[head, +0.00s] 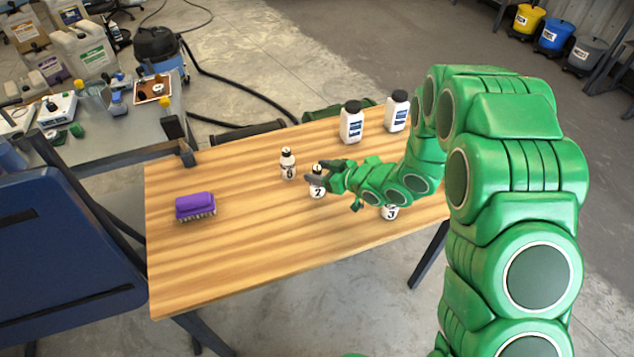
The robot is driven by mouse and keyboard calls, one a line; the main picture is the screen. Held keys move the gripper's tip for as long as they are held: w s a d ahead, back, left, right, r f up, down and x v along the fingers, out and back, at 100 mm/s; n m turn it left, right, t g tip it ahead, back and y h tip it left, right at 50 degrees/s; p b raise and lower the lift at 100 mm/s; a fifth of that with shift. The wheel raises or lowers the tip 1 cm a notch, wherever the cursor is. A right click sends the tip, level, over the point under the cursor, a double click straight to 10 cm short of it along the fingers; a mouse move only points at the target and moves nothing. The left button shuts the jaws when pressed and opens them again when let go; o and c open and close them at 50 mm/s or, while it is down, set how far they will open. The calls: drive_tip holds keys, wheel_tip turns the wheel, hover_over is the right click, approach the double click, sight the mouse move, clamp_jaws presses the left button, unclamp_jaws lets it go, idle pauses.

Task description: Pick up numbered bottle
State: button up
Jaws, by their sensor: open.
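My green gripper (320,174) is open over the middle of the wooden table, its dark fingers pointing left. A small white bottle marked 2 (317,190) stands upright at the fingers, which partly cover it; I cannot tell whether they touch it. Another small white bottle (288,168), with a digit that looks like 6, stands upright to its left and slightly farther back. A third small bottle (389,213), marked with what looks like 3, stands to the right, its top hidden by my arm.
Two larger white bottles with dark caps (351,126) (397,112) stand at the table's far right. A purple brush (195,206) lies on the left. The table's (240,250) front is clear. A cluttered grey bench (130,130) adjoins behind left.

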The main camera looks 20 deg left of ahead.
drive_tip(key=shift+x, duration=1.5)
clamp_jaws()
